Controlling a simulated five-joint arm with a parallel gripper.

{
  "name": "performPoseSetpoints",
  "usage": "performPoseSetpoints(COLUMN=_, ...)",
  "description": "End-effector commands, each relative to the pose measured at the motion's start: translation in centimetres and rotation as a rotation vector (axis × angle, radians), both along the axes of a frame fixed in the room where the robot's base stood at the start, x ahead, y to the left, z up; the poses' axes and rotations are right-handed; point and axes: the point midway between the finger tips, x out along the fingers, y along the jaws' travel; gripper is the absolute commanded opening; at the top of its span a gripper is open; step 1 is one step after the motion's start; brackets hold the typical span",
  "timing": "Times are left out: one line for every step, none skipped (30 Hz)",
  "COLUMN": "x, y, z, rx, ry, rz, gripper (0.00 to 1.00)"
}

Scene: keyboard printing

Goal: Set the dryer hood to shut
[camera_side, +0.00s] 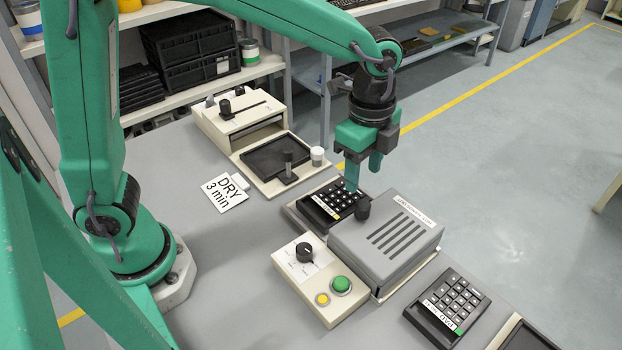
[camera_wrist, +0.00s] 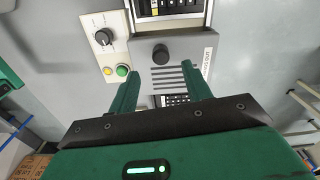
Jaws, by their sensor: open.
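The dryer hood (camera_side: 400,225) is a grey slotted box with a black knob (camera_side: 363,208) on its left end. A black keypad (camera_side: 333,203) lies in a tray left of the hood, largely uncovered. My gripper (camera_side: 363,180) points down above that keypad, fingers apart and empty, behind the knob. In the wrist view the hood (camera_wrist: 181,46) is ahead of my fingers (camera_wrist: 160,75). Its knob (camera_wrist: 163,54) stands just beyond the fingertips, apart from them.
A cream control box (camera_side: 315,290) with a dial, a green button and a yellow button stands beside the hood. Another keypad (camera_side: 452,302) lies at the right. A cream press-like unit (camera_side: 235,112) stands behind, near a "DRY 3 min" card (camera_side: 225,192). The table's left front is bare.

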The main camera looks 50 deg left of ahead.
Motion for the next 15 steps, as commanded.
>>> performPoseSetpoints(x=0.11, y=-0.39, z=-0.33, rx=0.004, ry=0.008, rz=-0.021, gripper=0.49)
performPoseSetpoints(x=0.17, y=-0.55, z=-0.42, rx=0.005, ry=0.010, rz=-0.030, gripper=0.49)
performPoseSetpoints(x=0.21, y=-0.69, z=-0.54, rx=0.007, ry=0.013, rz=-0.040, gripper=0.49)
performPoseSetpoints(x=0.22, y=-0.77, z=-0.61, rx=0.007, ry=0.014, rz=-0.045, gripper=0.49)
performPoseSetpoints(x=0.23, y=-0.82, z=-0.65, rx=0.008, ry=0.015, rz=-0.049, gripper=0.49)
performPoseSetpoints(x=0.24, y=-0.85, z=-0.67, rx=0.007, ry=0.016, rz=-0.051, gripper=0.49)
performPoseSetpoints(x=0.24, y=-0.85, z=-0.67, rx=0.007, ry=0.016, rz=-0.052, gripper=0.49)
performPoseSetpoints(x=0.24, y=-0.85, z=-0.66, rx=0.008, ry=0.015, rz=-0.052, gripper=0.49)
performPoseSetpoints(x=0.23, y=-0.83, z=-0.67, rx=0.008, ry=0.015, rz=-0.051, gripper=0.49)
performPoseSetpoints(x=0.23, y=-0.83, z=-0.70, rx=0.008, ry=0.015, rz=-0.050, gripper=0.49)
performPoseSetpoints(x=0.23, y=-0.82, z=-0.74, rx=0.008, ry=0.015, rz=-0.050, gripper=0.49)
performPoseSetpoints(x=0.23, y=-0.82, z=-0.84, rx=0.008, ry=0.015, rz=-0.050, gripper=0.49)
performPoseSetpoints(x=0.23, y=-0.81, z=-0.94, rx=0.008, ry=0.015, rz=-0.049, gripper=0.49)
performPoseSetpoints(x=0.23, y=-0.82, z=-1.06, rx=0.007, ry=0.016, rz=-0.049, gripper=0.49)
performPoseSetpoints(x=0.22, y=-0.80, z=-1.28, rx=0.008, ry=0.016, rz=-0.049, gripper=0.49)
